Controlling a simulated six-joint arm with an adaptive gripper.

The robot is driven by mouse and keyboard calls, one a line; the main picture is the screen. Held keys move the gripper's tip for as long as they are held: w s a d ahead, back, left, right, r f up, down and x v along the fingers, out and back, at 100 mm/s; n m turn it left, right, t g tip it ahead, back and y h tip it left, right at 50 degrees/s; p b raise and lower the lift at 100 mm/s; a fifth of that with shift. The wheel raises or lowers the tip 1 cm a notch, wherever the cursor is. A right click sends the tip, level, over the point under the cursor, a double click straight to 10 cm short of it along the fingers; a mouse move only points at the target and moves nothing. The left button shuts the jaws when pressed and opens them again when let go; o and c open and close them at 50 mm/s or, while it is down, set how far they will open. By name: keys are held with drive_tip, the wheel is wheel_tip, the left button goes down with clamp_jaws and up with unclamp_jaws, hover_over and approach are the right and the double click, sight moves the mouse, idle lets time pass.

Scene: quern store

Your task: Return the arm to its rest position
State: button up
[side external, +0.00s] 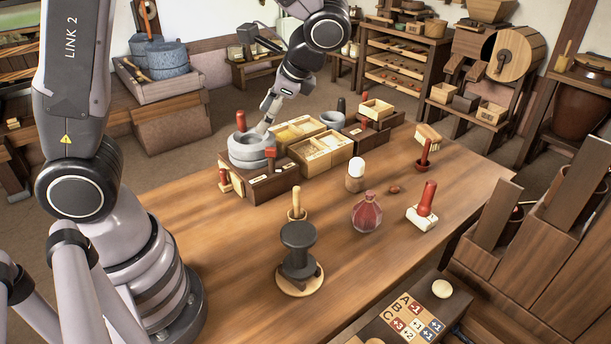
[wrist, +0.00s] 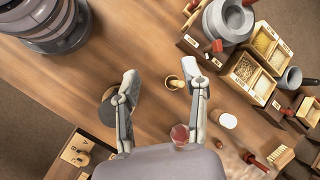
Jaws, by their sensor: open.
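My gripper (side external: 264,122) is up at the end of the arm, near the grey stone quern (side external: 252,152) in the side external view. The quern (wrist: 226,22) lies to the upper right of the fingers there. In the side external view I cannot tell how far the fingertips are from the quern.
Grain boxes (side external: 322,152) stand beside the quern. The front-left tabletop is clear.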

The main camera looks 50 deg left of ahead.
drive_tip(key=s+r+n+t+h, duration=0.6)
drive_tip(key=s+r, duration=0.3)
drive_tip(key=s, duration=0.4)
drive_tip(key=shift+s+r+n+t+h, duration=0.25)
drive_tip(key=shift+n+t, duration=0.35)
drive_tip(key=shift+t, duration=0.3)
drive_tip(key=shift+f, duration=0.1)
